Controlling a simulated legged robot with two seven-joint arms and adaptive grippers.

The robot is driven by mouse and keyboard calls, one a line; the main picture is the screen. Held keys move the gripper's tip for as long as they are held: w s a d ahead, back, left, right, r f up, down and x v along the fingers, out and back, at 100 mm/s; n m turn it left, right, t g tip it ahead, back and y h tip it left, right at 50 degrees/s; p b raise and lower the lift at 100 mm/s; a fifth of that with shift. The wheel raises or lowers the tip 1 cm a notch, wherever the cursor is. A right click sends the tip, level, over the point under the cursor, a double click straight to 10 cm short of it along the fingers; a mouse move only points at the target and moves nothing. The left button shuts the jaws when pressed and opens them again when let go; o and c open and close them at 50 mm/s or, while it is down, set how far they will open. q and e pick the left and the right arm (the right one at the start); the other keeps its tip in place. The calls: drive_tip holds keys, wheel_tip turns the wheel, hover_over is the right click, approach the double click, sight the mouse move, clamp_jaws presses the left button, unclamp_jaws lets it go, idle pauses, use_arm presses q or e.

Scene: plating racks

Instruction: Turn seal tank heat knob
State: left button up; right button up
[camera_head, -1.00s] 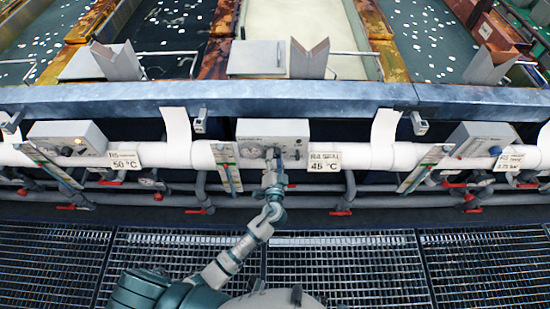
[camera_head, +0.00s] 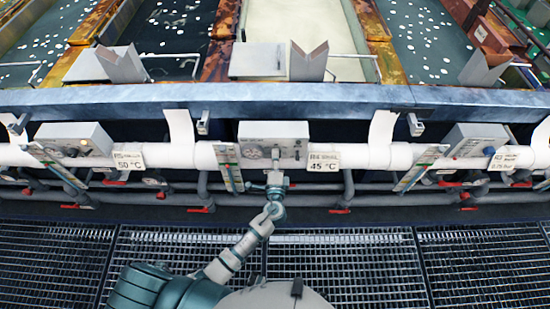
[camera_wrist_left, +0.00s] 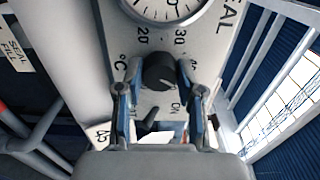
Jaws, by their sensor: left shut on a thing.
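The seal tank control box (camera_head: 285,152) is a grey panel on the white pipe, beside a "45 °C" label (camera_head: 324,162). In the left wrist view its black round heat knob (camera_wrist_left: 159,72) sits below the dial (camera_wrist_left: 165,8), between markings 20 and 30. My left gripper (camera_head: 275,157) reaches up to the box front. In the wrist view its two fingers (camera_wrist_left: 160,80) are on either side of the knob, shut on it. In the head view the gripper hides the knob. A small dark lever (camera_wrist_left: 150,116) shows below the knob. My right gripper is not in view.
Other control boxes stand left (camera_head: 75,138) and right (camera_head: 478,138) on the same white pipe (camera_head: 365,156). Red-handled valves (camera_head: 340,211) sit below. Tanks lie behind the blue beam (camera_head: 350,97). The grated floor (camera_head: 350,260) is clear.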

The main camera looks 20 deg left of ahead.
use_arm(q)
drive_tip(key=shift+f+m, duration=0.15)
drive_tip(key=shift+m, duration=0.15)
drive_tip(key=shift+d, duration=0.1)
drive_tip(key=o, duration=1.1)
drive_tip(key=shift+o, duration=0.2)
drive_tip(key=v, duration=1.2)
drive_tip(key=shift+f, duration=0.1)
